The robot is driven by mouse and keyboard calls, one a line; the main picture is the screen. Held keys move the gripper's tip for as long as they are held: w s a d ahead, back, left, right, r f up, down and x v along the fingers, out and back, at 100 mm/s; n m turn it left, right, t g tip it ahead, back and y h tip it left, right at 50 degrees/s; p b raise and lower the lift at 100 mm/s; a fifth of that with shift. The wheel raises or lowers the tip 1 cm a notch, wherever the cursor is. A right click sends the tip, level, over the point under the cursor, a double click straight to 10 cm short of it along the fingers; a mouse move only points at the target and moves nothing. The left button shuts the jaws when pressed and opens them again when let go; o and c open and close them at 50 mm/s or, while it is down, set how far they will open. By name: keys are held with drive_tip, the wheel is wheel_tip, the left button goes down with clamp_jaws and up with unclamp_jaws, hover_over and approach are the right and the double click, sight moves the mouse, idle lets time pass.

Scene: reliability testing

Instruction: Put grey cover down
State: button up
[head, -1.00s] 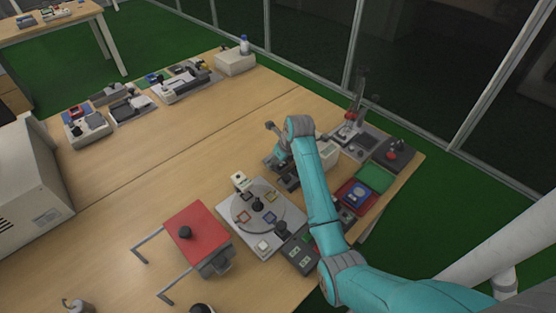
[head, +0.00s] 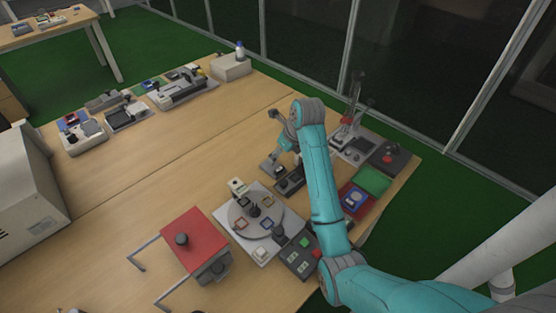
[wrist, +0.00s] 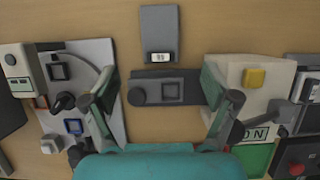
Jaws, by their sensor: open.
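The grey cover is hard to single out. In the wrist view a flat grey panel (wrist: 159,22) with a small number display lies at the top centre; I cannot tell if it is the cover. Just below it is a dark grey unit (wrist: 186,87) with a round knob and a square recess. My gripper (wrist: 160,90) is open, its two fingers spread to either side of this unit, with nothing seen held between them. In the head view the grey unit (head: 289,184) shows left of my arm, which hides part of the area.
A white turntable station (head: 228,218) and a red-topped box (head: 196,237) stand left of my arm. In the wrist view a white block with a yellow button (wrist: 254,76) is close to the right finger. A green panel (head: 374,180) lies right. Bare wood is free behind.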

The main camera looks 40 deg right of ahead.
sight(273, 167)
drive_tip(key=shift+v, duration=1.05)
drive_tip(key=shift+o, duration=0.4)
drive_tip(key=shift+x, duration=5.95)
drive_tip(key=c, duration=1.3)
wheel_tip(273, 167, up, 10)
drive_tip(key=shift+r, duration=0.1)
drive_tip(key=shift+c, duration=0.2)
